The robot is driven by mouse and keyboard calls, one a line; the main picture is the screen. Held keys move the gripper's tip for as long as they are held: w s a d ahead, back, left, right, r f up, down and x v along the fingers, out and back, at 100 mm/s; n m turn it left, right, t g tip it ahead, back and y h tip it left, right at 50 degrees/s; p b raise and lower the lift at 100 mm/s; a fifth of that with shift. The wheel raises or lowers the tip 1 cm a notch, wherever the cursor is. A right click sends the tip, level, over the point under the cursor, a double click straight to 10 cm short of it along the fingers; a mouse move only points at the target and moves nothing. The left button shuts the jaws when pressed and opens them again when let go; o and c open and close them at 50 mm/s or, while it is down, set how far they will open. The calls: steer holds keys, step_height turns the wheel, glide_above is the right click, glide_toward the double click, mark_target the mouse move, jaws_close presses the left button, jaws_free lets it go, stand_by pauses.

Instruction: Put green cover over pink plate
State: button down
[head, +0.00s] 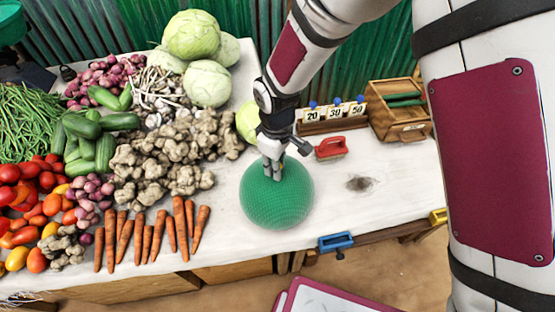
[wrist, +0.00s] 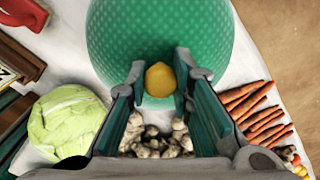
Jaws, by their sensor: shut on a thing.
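The green cover (head: 277,205) is a dotted dome at the table's front middle, and it fills the top of the wrist view (wrist: 115,50). My gripper (head: 274,170) comes down on its top from above. In the wrist view the fingertips (wrist: 160,80) are closed on the cover's yellow-orange knob (wrist: 160,79). I cannot tell whether the cover's rim touches the table or hangs a little above it. No pink plate shows in either view; the area under the cover is hidden.
Carrots (head: 150,235) and ginger (head: 165,160) lie close left of the cover. A cabbage (head: 247,122) sits behind it. A red-handled brush (head: 331,148), price cards (head: 334,112) and a wooden box (head: 400,122) stand behind right. A blue clamp (head: 336,242) grips the front edge. The right tabletop is mostly clear.

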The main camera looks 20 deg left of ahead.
steer(key=shift+f+b, duration=0.95)
steer(key=shift+f, duration=1.65)
steer(key=c, duration=0.8)
jaws_free()
steer(key=shift+o, duration=0.2)
steer(key=shift+r+p, duration=1.3)
steer(key=shift+r, duration=2.2)
